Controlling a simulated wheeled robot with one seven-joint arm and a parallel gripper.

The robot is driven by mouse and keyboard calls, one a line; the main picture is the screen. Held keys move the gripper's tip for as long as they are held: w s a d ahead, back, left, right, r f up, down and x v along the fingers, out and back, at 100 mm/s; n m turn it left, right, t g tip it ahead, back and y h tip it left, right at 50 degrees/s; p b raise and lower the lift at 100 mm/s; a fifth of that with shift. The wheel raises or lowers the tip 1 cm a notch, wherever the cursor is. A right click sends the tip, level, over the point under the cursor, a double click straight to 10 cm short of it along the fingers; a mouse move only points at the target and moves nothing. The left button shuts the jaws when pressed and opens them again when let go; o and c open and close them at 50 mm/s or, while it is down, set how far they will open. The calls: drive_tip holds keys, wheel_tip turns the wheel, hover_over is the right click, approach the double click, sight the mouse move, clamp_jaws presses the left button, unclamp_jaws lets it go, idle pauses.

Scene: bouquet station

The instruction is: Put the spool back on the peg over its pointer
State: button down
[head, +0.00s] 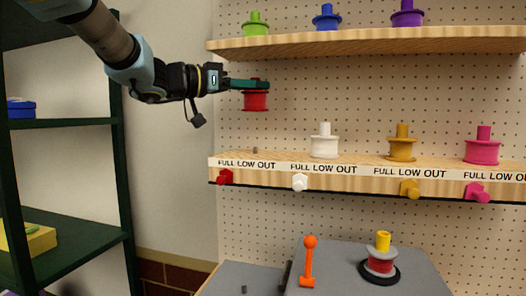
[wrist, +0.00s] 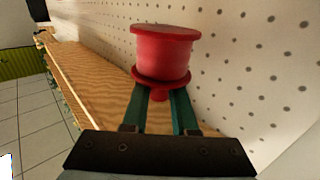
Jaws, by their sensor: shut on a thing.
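My gripper (head: 250,84) is shut on the red spool (head: 255,101), which hangs below the fingers in the head view. The wrist view shows the spool (wrist: 164,55) beyond the green fingers, with its red stem between them. The spool is in the air above the lower shelf (head: 283,178), apart from it. A short bare peg (head: 255,150) stands on the shelf's left end, below the spool. The red pointer (head: 225,177) is on the shelf front, under FULL on the leftmost label.
White (head: 324,146), gold (head: 402,148) and pink (head: 482,150) spools stand to the right on the lower shelf. The upper shelf (head: 365,44) holds green, blue and purple spools above my gripper. A grey bench (head: 345,277) stands below. A pegboard closes the back.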

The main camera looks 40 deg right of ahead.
drive_tip(key=shift+w+d+f, duration=0.15)
drive_tip(key=shift+d+f, duration=0.05)
drive_tip(key=shift+d, duration=0.1)
wheel_tip(320, 180, down, 10)
drive_tip(key=shift+r+p, duration=0.25)
drive_tip(key=shift+p, duration=0.5)
drive_tip(key=c, duration=0.7)
unclamp_jaws()
drive_tip(key=shift+f, duration=0.1)
drive_tip(key=b+v, duration=0.3)
drive_tip(key=v, duration=0.9)
drive_tip(key=shift+b, duration=0.3)
